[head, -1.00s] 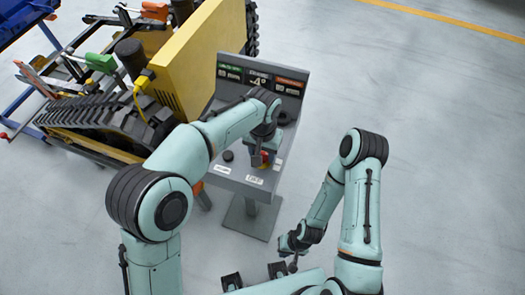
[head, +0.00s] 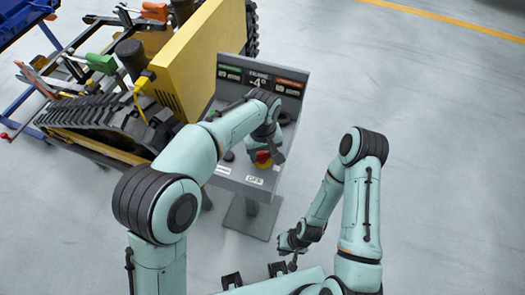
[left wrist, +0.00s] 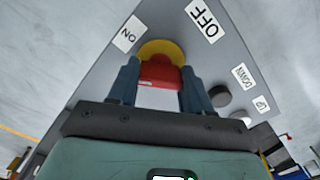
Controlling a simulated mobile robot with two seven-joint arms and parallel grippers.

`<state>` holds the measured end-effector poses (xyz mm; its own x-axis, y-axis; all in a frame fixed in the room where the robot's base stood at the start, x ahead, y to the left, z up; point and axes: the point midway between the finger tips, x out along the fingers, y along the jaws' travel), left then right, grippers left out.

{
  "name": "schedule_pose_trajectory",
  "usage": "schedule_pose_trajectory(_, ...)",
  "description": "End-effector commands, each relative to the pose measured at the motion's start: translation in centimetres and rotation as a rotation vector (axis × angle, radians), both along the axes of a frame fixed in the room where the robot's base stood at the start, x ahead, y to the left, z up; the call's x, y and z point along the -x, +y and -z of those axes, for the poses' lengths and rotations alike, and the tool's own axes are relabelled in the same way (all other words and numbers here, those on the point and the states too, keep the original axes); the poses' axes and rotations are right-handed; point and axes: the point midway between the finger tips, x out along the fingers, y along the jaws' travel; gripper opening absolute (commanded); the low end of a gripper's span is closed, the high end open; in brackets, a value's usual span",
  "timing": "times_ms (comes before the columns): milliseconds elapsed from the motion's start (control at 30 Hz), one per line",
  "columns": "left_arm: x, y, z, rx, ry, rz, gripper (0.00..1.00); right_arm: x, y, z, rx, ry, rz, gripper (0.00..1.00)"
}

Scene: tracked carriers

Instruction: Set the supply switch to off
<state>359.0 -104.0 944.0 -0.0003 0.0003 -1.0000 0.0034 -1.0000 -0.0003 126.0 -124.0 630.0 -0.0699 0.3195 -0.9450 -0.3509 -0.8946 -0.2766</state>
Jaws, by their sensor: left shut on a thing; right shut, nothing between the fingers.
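The supply switch (head: 263,166) is a red handle on a yellow disc, on the sloping top of the grey console. In the left wrist view the red handle (left wrist: 160,73) sits between the two fingers of my left gripper (left wrist: 159,70), which is shut on it. The ON label (left wrist: 128,34) is left of the disc there, and the OFF label (left wrist: 202,19) is at its upper right. Which label the handle points to is not clear. In the head view my left gripper (head: 265,154) partly covers the switch. My right gripper (head: 292,265) is shut and empty, low beside the console.
Right of the switch in the left wrist view are a dark round knob (left wrist: 219,96) and labels DOWN (left wrist: 244,77) and UP (left wrist: 262,104). A display panel (head: 261,80) stands at the console's back. A yellow tracked carrier (head: 195,60) is left. The floor right is clear.

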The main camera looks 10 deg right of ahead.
Motion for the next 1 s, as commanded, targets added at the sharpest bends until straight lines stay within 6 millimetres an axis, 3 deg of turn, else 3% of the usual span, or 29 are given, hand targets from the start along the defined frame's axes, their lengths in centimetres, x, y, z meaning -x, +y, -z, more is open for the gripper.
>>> schedule_pose_trajectory(600, -0.03, 0.0, -0.13, 0.0, -0.002, -0.581, 0.18, -0.31, 0.0, -0.43, 0.0, -0.003, 0.0, 0.0)
schedule_pose_trajectory(1000, -0.02, -0.05, -0.13, 0.001, -0.001, -0.866, 0.18, -0.5, 0.0, -0.7, 0.0, -0.006, 0.0, 0.0)
